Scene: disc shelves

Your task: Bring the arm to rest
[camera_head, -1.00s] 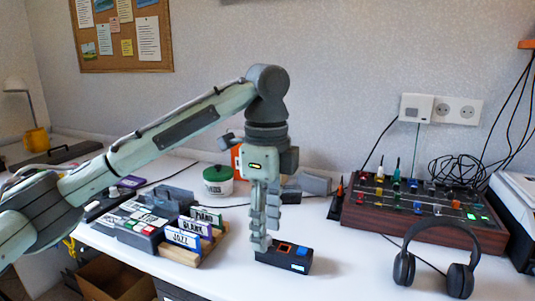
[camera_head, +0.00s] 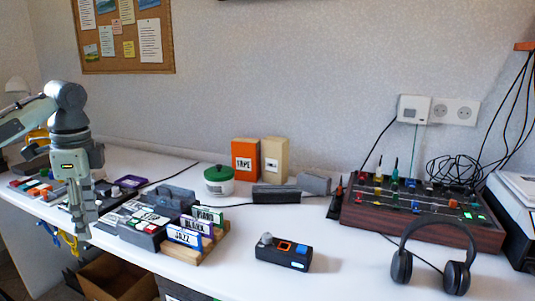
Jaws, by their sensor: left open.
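My left gripper (camera_head: 83,218) hangs pointing down at the left side of the white desk (camera_head: 345,270). It is open and nothing shows between its fingers. It is left of the grey button unit (camera_head: 143,222), apart from the small black box. The small black box (camera_head: 283,253) with a grey knob, an orange-framed square and a blue button stands in the middle of the desk, clear of the gripper. My right gripper is not in the view.
A wooden rack (camera_head: 205,246) holds cards labelled PIANO, BLANK and JAZZ. Behind stand a green-lidded jar (camera_head: 219,182) and an orange TAPE box (camera_head: 245,160). Headphones (camera_head: 433,255) and a mixer (camera_head: 420,213) are at right. An open cardboard box (camera_head: 118,280) is below the desk edge.

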